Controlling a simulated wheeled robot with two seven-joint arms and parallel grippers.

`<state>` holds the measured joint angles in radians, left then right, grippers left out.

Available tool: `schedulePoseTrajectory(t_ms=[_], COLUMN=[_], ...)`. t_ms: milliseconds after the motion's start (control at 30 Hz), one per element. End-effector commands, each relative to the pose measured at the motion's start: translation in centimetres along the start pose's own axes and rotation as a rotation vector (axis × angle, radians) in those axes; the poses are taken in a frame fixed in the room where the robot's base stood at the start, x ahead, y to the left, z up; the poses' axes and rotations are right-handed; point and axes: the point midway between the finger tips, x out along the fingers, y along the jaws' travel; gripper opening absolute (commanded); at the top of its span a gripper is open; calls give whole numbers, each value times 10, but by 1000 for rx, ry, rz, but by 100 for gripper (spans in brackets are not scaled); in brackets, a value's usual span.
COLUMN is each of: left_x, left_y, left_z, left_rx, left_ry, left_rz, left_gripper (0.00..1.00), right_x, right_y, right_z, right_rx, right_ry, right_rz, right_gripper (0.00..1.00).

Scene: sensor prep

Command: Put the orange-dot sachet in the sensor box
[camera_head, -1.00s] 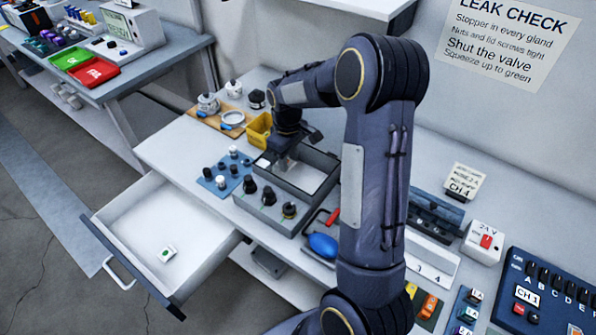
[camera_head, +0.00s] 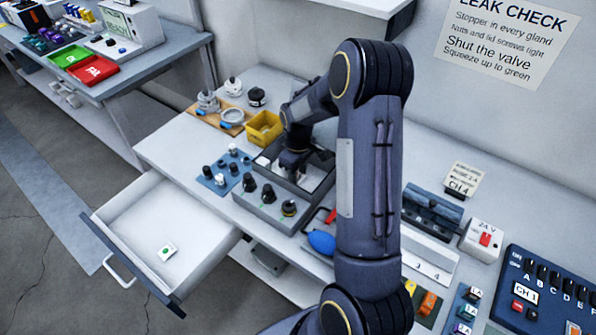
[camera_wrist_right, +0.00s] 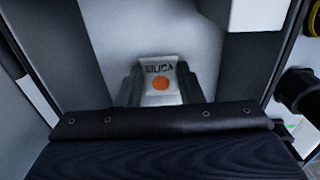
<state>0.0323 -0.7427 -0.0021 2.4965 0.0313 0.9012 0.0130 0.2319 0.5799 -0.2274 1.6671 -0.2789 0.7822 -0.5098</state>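The orange-dot sachet (camera_wrist_right: 160,84), white and marked SILICA, shows in the right wrist view between the two fingers of my right gripper (camera_wrist_right: 160,92). The fingers touch its sides. In the head view my right gripper (camera_head: 293,172) points down inside the grey sensor box (camera_head: 268,212), and the sachet is hidden there. Pale box floor shows around the sachet in the wrist view; I cannot tell whether the sachet touches it. My left gripper is not in view.
A sachet with a green dot (camera_head: 167,251) lies in the open drawer (camera_head: 130,215). Black glands stand along the box's front. A blue mat (camera_head: 207,182) with small fittings is left of the box, and a yellow bin (camera_head: 264,128) is behind. A blue bulb (camera_head: 321,242) lies to the right.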

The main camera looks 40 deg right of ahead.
Motion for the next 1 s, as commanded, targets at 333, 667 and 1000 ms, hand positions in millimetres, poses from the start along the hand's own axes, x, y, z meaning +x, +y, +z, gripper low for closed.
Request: schedulePoseTrajectory(t_ms=[333,667,1000], left_x=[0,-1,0], left_y=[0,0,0], left_z=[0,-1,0], left_rx=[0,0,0], left_ry=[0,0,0], left_rz=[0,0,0], left_gripper=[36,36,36], right_x=[-1,-32,-102], right_y=[0,0,0], right_z=[0,-1,0], right_rx=[0,0,0], right_ry=[0,5,3], right_rz=[0,3,2], right_gripper=[53,53,53])
